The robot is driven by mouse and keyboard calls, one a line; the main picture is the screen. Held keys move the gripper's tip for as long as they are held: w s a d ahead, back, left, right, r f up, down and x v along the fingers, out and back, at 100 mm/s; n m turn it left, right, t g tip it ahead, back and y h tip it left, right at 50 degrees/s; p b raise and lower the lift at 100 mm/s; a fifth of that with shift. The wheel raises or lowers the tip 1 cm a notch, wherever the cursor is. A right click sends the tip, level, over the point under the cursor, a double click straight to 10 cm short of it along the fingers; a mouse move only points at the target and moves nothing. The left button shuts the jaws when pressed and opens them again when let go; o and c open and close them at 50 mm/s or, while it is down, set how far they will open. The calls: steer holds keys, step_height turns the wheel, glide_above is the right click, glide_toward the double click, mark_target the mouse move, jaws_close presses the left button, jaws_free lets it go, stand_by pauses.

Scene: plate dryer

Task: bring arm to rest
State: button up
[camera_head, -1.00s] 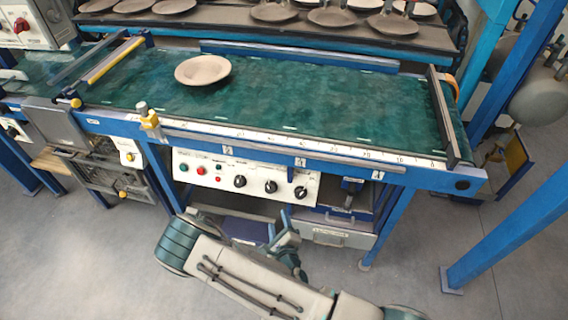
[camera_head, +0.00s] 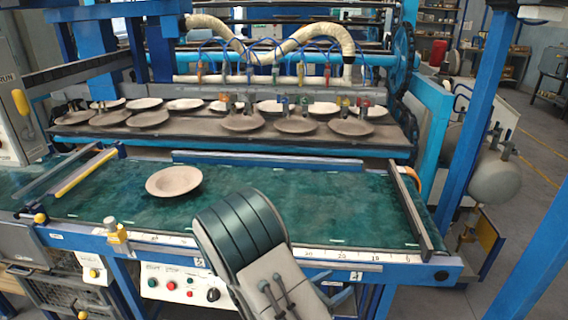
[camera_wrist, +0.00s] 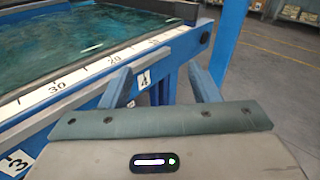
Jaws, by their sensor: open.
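My gripper (camera_wrist: 160,78) shows in the wrist view with its two fingers well apart and nothing between them. It is in front of the conveyor table's blue front rail, near the ruler strip (camera_wrist: 98,68). In the head view my arm is raised in front of the table's front edge and covers part of the belt and the control panel. The gripper itself is mostly hidden there behind the arm. A single beige plate (camera_head: 173,181) lies flat on the green belt (camera_head: 330,205), left of my arm and apart from it.
A dryer rack (camera_head: 290,143) with several plates stands behind the belt. A control panel (camera_head: 172,284) with buttons and knobs hangs below the front rail. Blue posts (camera_head: 484,110) stand at the right. Open floor (camera_wrist: 270,80) shows to the right in the wrist view.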

steer(key=s+d+r+m+g+y, duration=0.2)
steer(key=s+d+r+m+g, duration=0.2)
steer(key=s+m+g, duration=0.3)
steer(key=s+d+r+m+g+y, duration=0.3)
steer(key=s+d+r+m+g, duration=0.15)
steer(key=m, duration=0.45)
steer(key=s+a+r+m+t+y, duration=0.4)
steer(key=s+a+r+m+y, duration=0.2)
steer(key=r+m+y, duration=0.2)
steer(key=shift+a+r+m+y+p, duration=0.2)
steer(key=shift+m+y+p, duration=0.25)
steer(key=shift+m, duration=0.75)
